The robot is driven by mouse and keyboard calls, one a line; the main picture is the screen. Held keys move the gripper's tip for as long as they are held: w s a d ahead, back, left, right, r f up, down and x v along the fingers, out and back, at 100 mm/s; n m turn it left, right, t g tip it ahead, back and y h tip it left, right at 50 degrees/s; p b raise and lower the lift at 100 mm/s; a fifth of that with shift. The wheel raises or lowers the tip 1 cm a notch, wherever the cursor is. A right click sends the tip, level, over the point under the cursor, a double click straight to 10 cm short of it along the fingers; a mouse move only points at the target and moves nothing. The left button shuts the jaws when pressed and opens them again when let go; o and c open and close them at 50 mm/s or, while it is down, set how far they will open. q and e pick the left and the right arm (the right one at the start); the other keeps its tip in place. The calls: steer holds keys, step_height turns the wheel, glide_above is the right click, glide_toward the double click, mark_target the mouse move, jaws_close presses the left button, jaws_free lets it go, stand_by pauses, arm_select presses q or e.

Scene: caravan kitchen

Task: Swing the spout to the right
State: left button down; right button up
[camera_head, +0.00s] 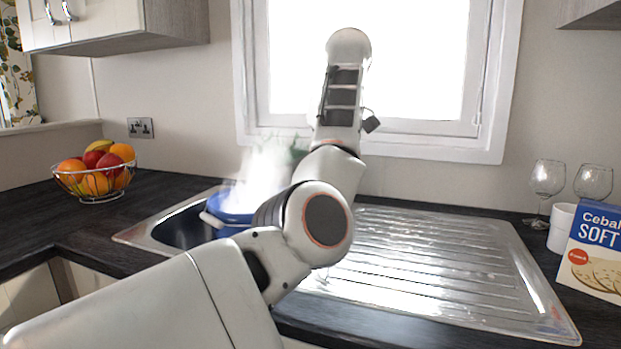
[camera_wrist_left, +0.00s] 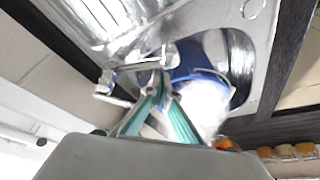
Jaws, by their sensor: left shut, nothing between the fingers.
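The chrome spout (camera_wrist_left: 140,66) of the tap shows in the left wrist view, reaching from the tap body (camera_wrist_left: 104,82) towards the blue pot (camera_wrist_left: 204,62) in the sink. My left gripper (camera_wrist_left: 166,82) is shut and empty, its green-sided fingers close to the spout's outer end; I cannot tell if they touch. In the head view my left arm hides the tap, and only a little green of the left gripper (camera_head: 297,151) shows behind the steam. My right gripper is in neither view.
The blue pot (camera_head: 234,203) steams in the sink bowl (camera_head: 180,228). The ribbed drainer (camera_head: 440,258) at right is clear. A fruit basket (camera_head: 97,180) stands at left. Glasses (camera_head: 547,178), a white mug (camera_head: 561,228) and a box (camera_head: 596,252) stand at far right. A window (camera_head: 400,143) is behind.

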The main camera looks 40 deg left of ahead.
arm_select(q)
steer(key=shift+w+d+f, duration=0.1)
steer(key=shift+w+d, duration=0.2)
steer(key=shift+d, duration=0.25)
steer(key=shift+w+d, duration=0.3)
steer(key=shift+d, duration=0.2)
steer(key=shift+w+d+b, duration=0.25)
steer(key=shift+d+b, duration=0.1)
steer(key=shift+d, duration=0.1)
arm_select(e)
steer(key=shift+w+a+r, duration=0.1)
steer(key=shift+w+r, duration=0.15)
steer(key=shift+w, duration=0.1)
arm_select(q)
steer(key=shift+r, duration=0.25)
steer(key=v, duration=0.7)
steer(key=shift+s+r, duration=0.1)
